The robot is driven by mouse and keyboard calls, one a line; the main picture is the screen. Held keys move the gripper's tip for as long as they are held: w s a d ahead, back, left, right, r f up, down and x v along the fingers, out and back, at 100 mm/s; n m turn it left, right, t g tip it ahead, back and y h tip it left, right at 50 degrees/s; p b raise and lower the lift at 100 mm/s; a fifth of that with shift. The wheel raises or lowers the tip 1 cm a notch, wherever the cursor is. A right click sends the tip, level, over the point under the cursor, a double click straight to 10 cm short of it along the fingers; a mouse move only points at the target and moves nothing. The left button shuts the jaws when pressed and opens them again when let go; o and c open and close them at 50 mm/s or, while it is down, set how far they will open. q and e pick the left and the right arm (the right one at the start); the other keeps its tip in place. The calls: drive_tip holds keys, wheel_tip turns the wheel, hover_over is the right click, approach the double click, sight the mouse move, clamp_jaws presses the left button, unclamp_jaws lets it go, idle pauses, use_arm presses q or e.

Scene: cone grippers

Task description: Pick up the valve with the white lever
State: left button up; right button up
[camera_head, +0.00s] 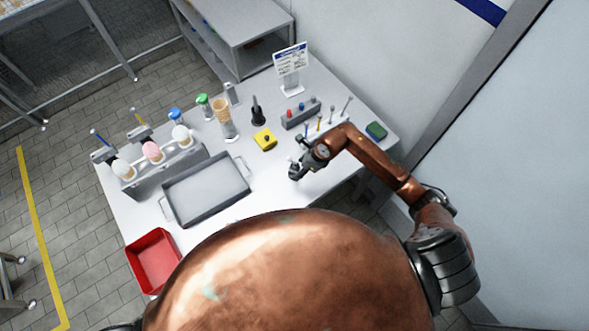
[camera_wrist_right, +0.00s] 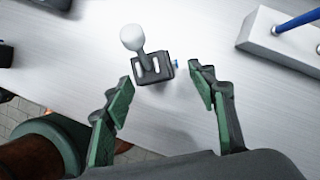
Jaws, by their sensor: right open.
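In the right wrist view a small dark valve body (camera_wrist_right: 153,70) with two pale slots lies on the white table. A lever with a round white knob (camera_wrist_right: 132,37) rises from it, and a small blue bit shows at its right side. My right gripper (camera_wrist_right: 162,88) is open, with its green-lined fingers to the left and right of the valve's near side. Nothing is held between them. In the head view my right gripper (camera_head: 296,170) is low over the table, right of the metal tray; the valve cannot be made out clearly there. My left gripper is out of view.
The metal tray (camera_head: 207,192) and red bin (camera_head: 153,262) are on the left. A white tool rack (camera_wrist_right: 275,42) is close by on the right.

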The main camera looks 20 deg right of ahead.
sight(294, 172)
drive_tip(key=x, duration=0.3)
drive_tip(key=shift+a+f+p, duration=0.25)
drive_tip(key=shift+a+p, duration=0.1)
drive_tip(key=shift+a, duration=0.1)
drive_tip(key=shift+w+a+f, duration=0.1)
drive_tip(key=shift+f, duration=0.25)
drive_tip(key=c, duration=1.3)
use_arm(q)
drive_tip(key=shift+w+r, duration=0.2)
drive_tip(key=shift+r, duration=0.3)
use_arm(e)
clamp_jaws()
drive_tip(key=shift+r, duration=0.15)
